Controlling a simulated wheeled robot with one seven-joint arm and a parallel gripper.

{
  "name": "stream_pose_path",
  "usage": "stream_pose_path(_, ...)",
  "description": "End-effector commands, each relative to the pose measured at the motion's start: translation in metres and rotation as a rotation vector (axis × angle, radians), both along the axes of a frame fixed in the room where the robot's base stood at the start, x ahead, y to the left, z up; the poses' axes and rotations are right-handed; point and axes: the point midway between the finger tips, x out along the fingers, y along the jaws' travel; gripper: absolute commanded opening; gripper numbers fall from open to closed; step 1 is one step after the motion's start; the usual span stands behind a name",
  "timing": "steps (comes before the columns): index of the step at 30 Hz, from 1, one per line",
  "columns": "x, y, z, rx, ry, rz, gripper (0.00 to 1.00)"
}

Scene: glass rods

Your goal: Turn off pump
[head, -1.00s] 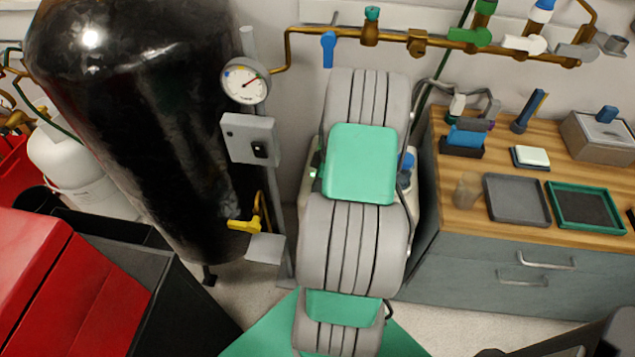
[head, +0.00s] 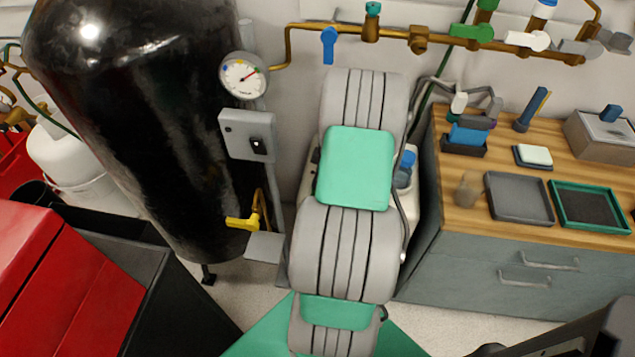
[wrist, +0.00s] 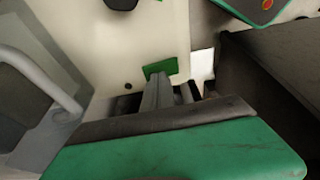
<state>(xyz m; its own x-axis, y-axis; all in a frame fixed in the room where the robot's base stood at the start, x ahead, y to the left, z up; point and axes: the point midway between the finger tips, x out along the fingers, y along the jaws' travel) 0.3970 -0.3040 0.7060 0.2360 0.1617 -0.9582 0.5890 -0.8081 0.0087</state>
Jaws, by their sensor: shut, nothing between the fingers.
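The pump looks to be the cream-coloured unit behind my arm in the head view, where only its edges (head: 408,200) show; a blue cap (head: 407,160) stands at its right side. In the wrist view a cream surface (wrist: 135,45) fills the upper middle, with a green panel bearing a red-orange round button (wrist: 267,4) at the top right. My gripper (wrist: 168,88) is shut and empty, its fingers pointing at the cream surface beside a small green piece; I cannot tell whether they touch. My arm hides the gripper in the head view.
A black tank (head: 130,120) stands left, with a gauge (head: 243,77), a grey box with a black switch (head: 247,136) and a yellow valve handle (head: 243,222) beside it. A wooden-topped cabinet (head: 450,195) with trays stands right. Brass piping (head: 395,36) runs along the wall.

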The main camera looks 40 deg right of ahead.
Motion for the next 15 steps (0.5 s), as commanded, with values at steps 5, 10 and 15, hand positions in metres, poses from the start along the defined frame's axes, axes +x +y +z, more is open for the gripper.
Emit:
stream_pose_path(5,0.0,0.0,0.001,0.0,0.0,0.001,0.0)
stream_pose_path(10,0.0,0.002,0.021,-0.001,-0.001,0.003,0.0)
stream_pose_path(15,-0.004,0.006,0.054,-0.005,-0.004,0.004,0.0)
